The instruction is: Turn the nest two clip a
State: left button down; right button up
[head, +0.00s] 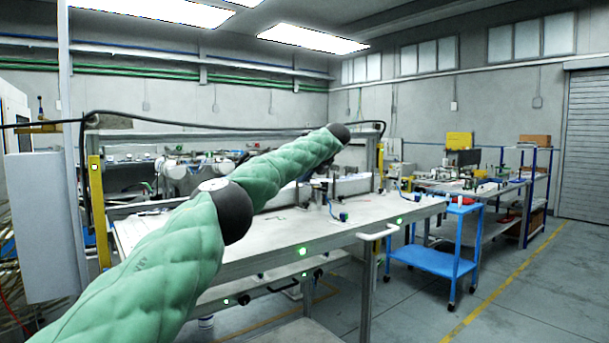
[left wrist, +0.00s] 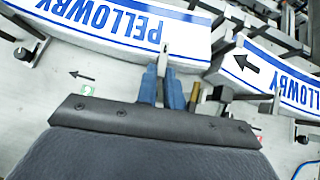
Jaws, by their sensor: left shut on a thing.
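In the left wrist view my left gripper (left wrist: 164,82) has two blue fingers shut on a small grey piece (left wrist: 166,50), which I take to be the nest two clip. It stands at the lower edge of a white label strip with blue PELLOWRY lettering (left wrist: 110,22). The fingers hide most of the piece, so its turn angle cannot be told. A second PELLOWRY strip (left wrist: 270,72) with a black arrow lies to the right. In the head view my green-sleeved left arm reaches over the workbench (head: 345,228) and mostly hides the gripper. My right gripper is not in view.
Grey metal bars and brackets (left wrist: 225,75) crowd close on the right of the fingers; a bracket (left wrist: 27,48) stands at the left. A blue cart (head: 432,258) stands right of the bench. Open floor (head: 540,290) lies at the right.

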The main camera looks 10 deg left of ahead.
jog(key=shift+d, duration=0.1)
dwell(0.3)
pick_arm(q)
jog(key=c, duration=1.5)
grip_release()
jog(key=shift+s+d+r, duration=0.15)
jog(key=shift+d+r, duration=0.2)
jog(key=shift+d, duration=0.05)
jog(key=shift+b+v, duration=0.8)
jog(key=shift+v, duration=2.6)
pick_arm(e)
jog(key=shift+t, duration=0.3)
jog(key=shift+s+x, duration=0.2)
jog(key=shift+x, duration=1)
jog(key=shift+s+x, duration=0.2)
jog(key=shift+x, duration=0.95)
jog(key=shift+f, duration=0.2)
